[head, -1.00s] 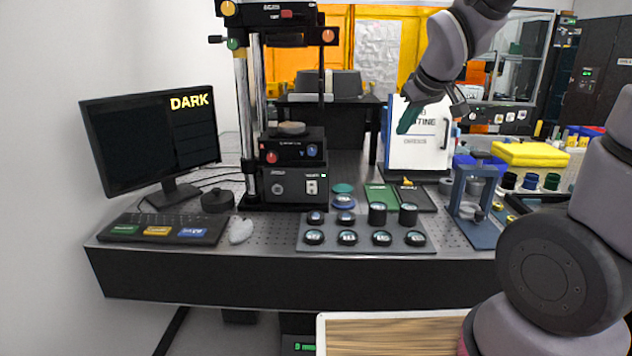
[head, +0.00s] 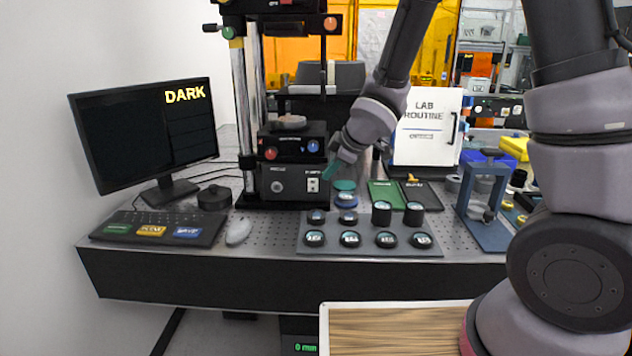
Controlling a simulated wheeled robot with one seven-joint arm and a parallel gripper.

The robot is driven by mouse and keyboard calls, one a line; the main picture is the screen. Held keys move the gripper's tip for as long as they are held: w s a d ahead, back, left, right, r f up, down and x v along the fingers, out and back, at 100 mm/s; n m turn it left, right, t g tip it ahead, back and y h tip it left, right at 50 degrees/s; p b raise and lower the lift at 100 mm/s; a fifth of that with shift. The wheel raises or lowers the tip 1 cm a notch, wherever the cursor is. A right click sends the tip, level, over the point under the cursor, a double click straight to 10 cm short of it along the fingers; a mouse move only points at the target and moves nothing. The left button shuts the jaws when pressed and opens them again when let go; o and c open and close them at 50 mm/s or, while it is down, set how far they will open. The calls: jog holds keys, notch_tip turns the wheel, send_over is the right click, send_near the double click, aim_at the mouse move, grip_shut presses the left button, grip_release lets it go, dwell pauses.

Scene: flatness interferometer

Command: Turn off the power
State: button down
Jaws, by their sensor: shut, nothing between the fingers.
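The interferometer (head: 250,120) stands on the perforated bench, with a tall column and a black box stage. The monitor (head: 145,135) at the left reads DARK in yellow on a dark screen. My gripper (head: 329,171) has teal fingertips and is shut and empty. In the picture it is just right of and slightly above the switch plate. I cannot tell whether it touches the box.
A rack of round optics (head: 367,240) and a green-topped blue disc (head: 345,193) lie below my gripper. A keyboard (head: 160,229) and mouse (head: 238,231) are at the left. A LAB ROUTINE board (head: 427,130) stands behind, with a blue frame stand (head: 484,195) at the right.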

aim_at(316, 181)
jog(key=x, duration=1)
jog(key=shift+f, duration=0.1)
jog(key=w, duration=0.3)
jog(key=shift+w+r, duration=0.25)
jog(key=shift+r, duration=0.1)
jog(key=shift+w, duration=0.25)
jog(key=shift+d, duration=0.1)
jog(key=shift+w+r, duration=0.15)
jog(key=shift+w, duration=0.15)
